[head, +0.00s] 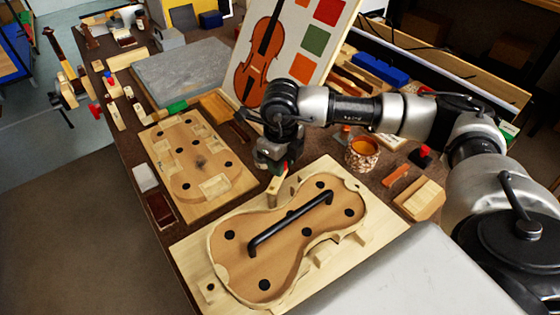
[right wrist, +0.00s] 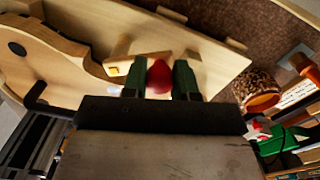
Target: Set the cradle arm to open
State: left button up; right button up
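The violin-shaped cradle (head: 215,245) lies on a pale board at the front, with a black bar handle (head: 290,222) across it. A short wooden cradle arm (head: 276,184) is at its far edge, under my right gripper (head: 275,166). In the right wrist view the wooden arm (right wrist: 125,69) lies beside the cradle edge, and a red knob (right wrist: 159,77) sits between the green fingers of my right gripper (right wrist: 159,75). The knob fills the gap and seems to touch both fingers. The fingers hide part of the arm. My left gripper is not in view.
A second board with a violin mould (head: 200,160) lies to the left. A patterned pot (head: 362,153), an orange block (head: 395,176) and a wooden block (head: 420,198) stand to the right. A violin picture panel (head: 300,45) stands behind.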

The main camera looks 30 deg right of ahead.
jog(key=shift+o, duration=0.6)
notch_tip(320, 180, up, 11)
jog(key=shift+f, duration=0.1)
dwell(0.5)
